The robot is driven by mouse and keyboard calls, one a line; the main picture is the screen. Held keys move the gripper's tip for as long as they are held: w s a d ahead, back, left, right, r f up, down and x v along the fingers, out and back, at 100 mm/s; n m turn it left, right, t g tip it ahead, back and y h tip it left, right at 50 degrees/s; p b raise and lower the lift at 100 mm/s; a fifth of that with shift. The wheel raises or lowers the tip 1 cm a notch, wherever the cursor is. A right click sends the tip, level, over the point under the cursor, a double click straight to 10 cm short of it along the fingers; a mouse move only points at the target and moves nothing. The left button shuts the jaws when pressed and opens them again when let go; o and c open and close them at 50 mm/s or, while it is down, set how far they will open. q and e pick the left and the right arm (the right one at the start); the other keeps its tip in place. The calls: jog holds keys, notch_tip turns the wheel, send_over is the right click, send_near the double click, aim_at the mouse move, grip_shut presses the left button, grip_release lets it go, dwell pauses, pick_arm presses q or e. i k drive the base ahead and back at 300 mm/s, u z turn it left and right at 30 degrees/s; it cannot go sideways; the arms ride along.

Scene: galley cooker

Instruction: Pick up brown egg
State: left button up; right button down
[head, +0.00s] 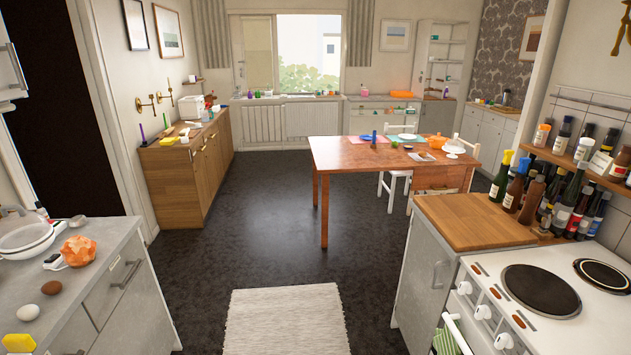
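A brown egg (51,287) lies on the grey counter (98,250) at the lower left of the head view. A white egg (28,312) lies just in front of it, slightly to the left. The brown egg is in plain sight with nothing on top of it. Neither of my grippers shows in the head view.
A yellow object (18,343) lies at the counter's front left. An orange crumpled-looking item (78,251) and a white basin (26,238) are behind the eggs. A pale rug (287,320) lies on open dark floor. A white cooker (545,300) stands at right.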

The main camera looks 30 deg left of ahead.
aim_at(53, 288)
jog(key=u, duration=0.2)
jog(key=i, duration=1.45)
jog(key=u, duration=1.6)
jog(key=i, duration=1)
jog(key=u, duration=1.05)
